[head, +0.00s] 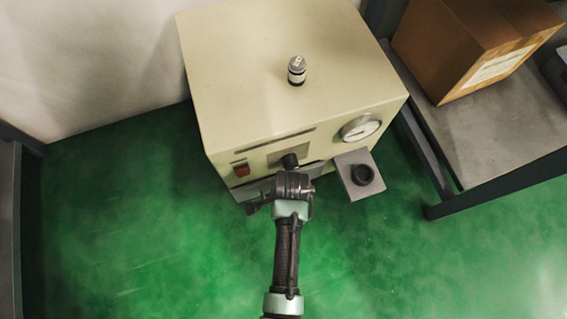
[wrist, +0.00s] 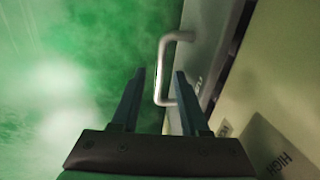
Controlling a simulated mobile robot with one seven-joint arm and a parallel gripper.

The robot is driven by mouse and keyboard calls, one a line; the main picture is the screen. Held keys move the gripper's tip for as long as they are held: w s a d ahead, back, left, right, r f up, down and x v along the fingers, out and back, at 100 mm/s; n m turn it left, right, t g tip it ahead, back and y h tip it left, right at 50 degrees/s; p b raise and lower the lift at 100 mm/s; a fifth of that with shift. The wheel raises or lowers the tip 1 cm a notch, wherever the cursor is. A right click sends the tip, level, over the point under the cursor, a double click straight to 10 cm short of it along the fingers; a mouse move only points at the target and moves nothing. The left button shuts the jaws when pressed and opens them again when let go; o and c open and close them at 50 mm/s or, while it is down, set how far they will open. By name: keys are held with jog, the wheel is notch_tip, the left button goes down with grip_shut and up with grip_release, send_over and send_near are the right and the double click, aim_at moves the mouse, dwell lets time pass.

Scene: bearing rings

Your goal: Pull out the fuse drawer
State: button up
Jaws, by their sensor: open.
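The fuse drawer (wrist: 203,50) is a grey front panel on the cream machine (head: 285,75), with a pale, bent bar handle (wrist: 162,58). Its grey front (head: 240,192) also shows low on the machine in the head view, partly hidden by my arm. My gripper (wrist: 160,76) is open, its two dark fingers pointing at the drawer. In the wrist view the handle's bar appears between the fingertips, with gaps on both sides. I cannot tell how deep it sits between them. Lettering on the drawer is only partly readable.
The machine's front carries a red switch (head: 241,170), a dial gauge (head: 361,127) and a dark knob (head: 290,160). A small plate (head: 352,188) with a dark ring (head: 363,174) juts out at right. A bench (head: 500,130) bears a cardboard box (head: 455,45). Green floor at left is clear.

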jog(key=shift+w+f, duration=0.1)
jog(key=shift+f, duration=0.15)
grip_shut()
dwell(1.4)
